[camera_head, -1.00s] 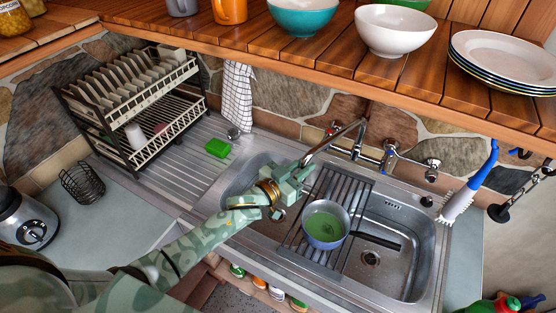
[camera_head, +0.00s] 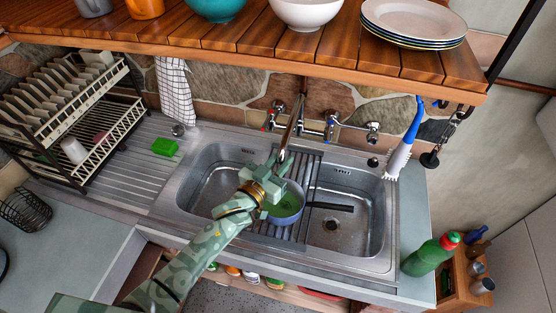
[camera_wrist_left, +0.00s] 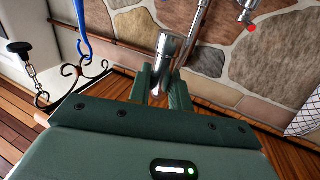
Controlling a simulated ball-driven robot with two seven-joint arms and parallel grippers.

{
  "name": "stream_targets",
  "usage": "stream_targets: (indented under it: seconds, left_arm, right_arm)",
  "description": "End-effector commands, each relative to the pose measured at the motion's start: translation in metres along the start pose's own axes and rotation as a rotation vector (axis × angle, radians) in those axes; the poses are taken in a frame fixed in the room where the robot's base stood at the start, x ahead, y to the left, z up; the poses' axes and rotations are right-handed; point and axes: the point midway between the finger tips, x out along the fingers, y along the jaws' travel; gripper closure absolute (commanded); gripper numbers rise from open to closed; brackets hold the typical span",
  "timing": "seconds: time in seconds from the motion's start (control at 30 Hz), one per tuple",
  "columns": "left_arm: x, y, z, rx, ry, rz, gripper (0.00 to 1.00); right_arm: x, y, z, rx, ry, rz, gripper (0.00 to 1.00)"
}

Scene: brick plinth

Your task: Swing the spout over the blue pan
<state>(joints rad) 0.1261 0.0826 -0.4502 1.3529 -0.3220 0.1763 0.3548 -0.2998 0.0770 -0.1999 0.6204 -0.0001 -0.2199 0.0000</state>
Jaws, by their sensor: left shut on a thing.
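The chrome spout (camera_head: 292,128) comes from the wall tap and points toward the front of the sink. My left gripper (camera_head: 279,167) is shut on the spout near its free end. In the left wrist view the spout (camera_wrist_left: 163,52) stands between the two fingers (camera_wrist_left: 164,88). The blue pan (camera_head: 291,212), greenish inside with a black handle to the right, sits on the dark rack between the basins. My gripper and wrist cover the pan's left and back part. The spout's mouth is hidden in the head view, so its exact place over the pan cannot be told. My right gripper is not in view.
The tap knobs (camera_head: 331,118) are on the wall behind. The empty right basin (camera_head: 350,234) lies beside the rack. A wooden shelf (camera_head: 230,52) with bowls and plates overhangs the back. A white-bristled brush (camera_head: 398,158) hangs at the right. A green sponge (camera_head: 165,147) lies on the drainer.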

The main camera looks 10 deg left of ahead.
Motion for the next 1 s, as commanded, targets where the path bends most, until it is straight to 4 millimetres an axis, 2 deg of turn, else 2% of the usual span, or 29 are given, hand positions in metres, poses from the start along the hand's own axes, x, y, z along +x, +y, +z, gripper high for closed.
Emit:
stream_targets:
  seconds: [0.13,0.17,0.2,0.5,0.63,0.77,1.0]
  left_arm:
    - [0.000,0.001,-0.001,0.003,0.001,0.002,1.00]
    - [0.000,0.001,-0.001,0.003,0.001,0.002,0.75]
    - [0.000,0.001,-0.001,0.003,0.001,0.002,0.63]
    - [-0.001,0.000,0.000,0.001,0.000,0.000,0.62]
    - [-0.012,-0.001,0.001,0.002,-0.001,0.000,0.62]
    - [-0.040,0.000,0.002,0.002,-0.003,0.000,0.62]
    - [-0.106,0.001,0.002,0.001,-0.003,0.001,0.62]
  right_arm:
    - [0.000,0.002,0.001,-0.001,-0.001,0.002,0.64]
    - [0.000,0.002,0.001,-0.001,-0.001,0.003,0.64]
    - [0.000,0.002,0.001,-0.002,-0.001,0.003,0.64]
    - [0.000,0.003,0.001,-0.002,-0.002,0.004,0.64]
    - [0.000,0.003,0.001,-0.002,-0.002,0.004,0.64]
    - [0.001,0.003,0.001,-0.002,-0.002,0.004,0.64]
    - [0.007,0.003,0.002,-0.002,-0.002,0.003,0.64]
